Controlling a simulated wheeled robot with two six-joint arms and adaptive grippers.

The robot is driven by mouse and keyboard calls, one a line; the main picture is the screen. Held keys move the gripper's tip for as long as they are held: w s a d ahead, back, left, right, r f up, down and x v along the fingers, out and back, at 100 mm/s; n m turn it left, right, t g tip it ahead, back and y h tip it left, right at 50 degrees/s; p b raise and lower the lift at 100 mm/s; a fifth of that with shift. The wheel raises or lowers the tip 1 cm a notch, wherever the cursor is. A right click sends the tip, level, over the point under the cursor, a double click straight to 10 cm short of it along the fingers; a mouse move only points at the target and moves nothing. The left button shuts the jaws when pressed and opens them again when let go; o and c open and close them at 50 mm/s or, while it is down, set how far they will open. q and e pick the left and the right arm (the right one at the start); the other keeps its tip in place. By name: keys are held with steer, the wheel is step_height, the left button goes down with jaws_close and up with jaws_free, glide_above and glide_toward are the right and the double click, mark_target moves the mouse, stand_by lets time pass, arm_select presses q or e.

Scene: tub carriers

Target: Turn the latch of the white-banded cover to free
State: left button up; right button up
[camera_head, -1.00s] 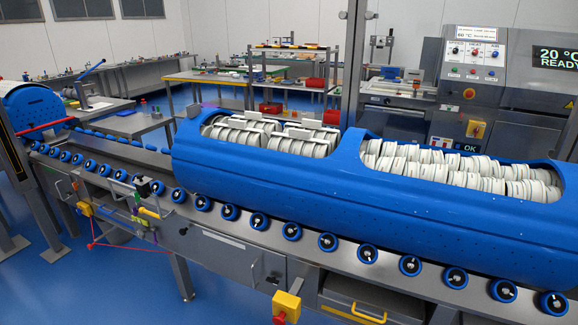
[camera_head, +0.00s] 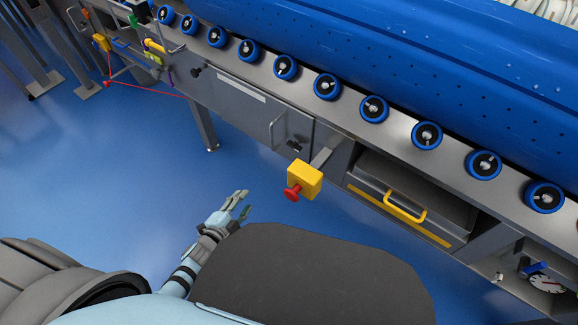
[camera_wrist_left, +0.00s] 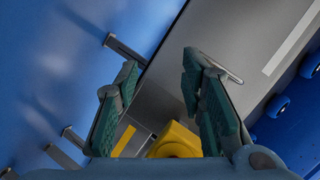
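My left gripper (camera_head: 243,202) is in front of the conveyor frame, left of the yellow stop box (camera_head: 305,178) in the head view. The yellow box also shows low between the fingers there (camera_wrist_left: 175,142). My right gripper is not in view.
Blue rollers (camera_head: 327,86) line the conveyor edge. Below are a grey cabinet door (camera_head: 240,105) with a handle, a drawer with a yellow handle (camera_head: 405,207) and a gauge (camera_head: 547,284). A red cord (camera_head: 150,88) hangs at the left. Blue floor (camera_head: 110,180) is clear there.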

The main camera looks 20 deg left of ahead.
mark_target(299, 144)
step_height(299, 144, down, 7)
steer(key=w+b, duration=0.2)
steer(key=b, duration=0.2)
arm_select(q)
steer(key=w+d+r+m+t+h+b, duration=0.1)
steer(key=w+d+r+m+h+b, duration=0.1)
steer(key=w, duration=0.7)
steer(key=w+d+r+m+t+h+b, duration=0.2)
steer(key=w+d+r+m, duration=0.2)
steer(key=w+d+m, duration=0.2)
steer(key=w+d, duration=0.2)
steer(key=w, duration=0.2)
steer(key=shift+w+h, duration=0.2)
steer(key=shift+h, duration=0.2)
steer(key=shift+r, duration=0.1)
jaws_close()
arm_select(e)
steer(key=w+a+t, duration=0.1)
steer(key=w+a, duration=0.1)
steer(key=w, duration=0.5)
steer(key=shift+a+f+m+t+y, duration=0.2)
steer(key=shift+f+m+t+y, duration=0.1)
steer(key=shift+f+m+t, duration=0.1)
